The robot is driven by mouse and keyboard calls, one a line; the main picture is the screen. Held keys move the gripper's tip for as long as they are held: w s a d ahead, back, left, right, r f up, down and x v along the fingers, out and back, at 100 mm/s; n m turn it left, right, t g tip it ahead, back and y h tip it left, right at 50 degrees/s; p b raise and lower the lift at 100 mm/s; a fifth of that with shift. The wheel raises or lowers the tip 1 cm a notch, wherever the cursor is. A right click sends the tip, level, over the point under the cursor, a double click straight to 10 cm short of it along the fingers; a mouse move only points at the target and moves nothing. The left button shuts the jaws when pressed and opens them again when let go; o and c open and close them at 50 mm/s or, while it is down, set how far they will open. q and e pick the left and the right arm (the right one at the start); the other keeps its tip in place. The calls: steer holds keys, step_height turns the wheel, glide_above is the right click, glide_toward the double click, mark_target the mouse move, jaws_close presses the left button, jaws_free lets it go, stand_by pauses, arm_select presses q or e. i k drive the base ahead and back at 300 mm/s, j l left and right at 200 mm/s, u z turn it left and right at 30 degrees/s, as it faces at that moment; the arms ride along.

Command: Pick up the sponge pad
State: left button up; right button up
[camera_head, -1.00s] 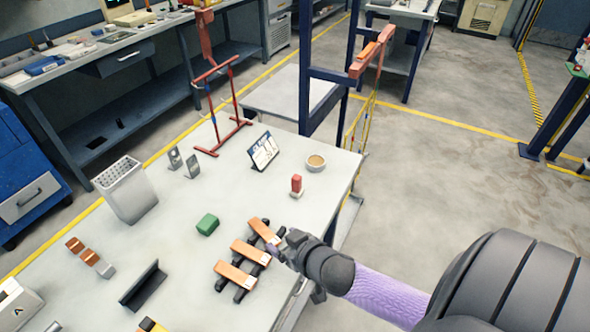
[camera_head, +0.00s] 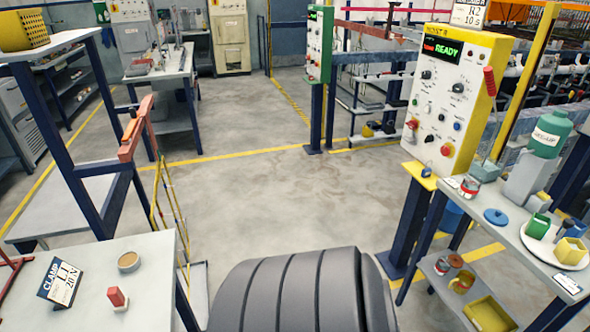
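No item in view is clearly the sponge pad.
The right bench also bears a teal bottle (camera_head: 550,134) and a blue disc (camera_head: 496,216). A yellow control panel (camera_head: 456,95) stands behind it. Open floor (camera_head: 290,195) lies between.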

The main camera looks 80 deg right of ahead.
mark_target(120, 304)
steer(key=i+l+z, duration=0.1)
steer(key=l+z, duration=0.3)
steer(key=i+l+z, duration=0.15)
steer(key=l+z, duration=0.2)
steer(key=l, duration=0.25)
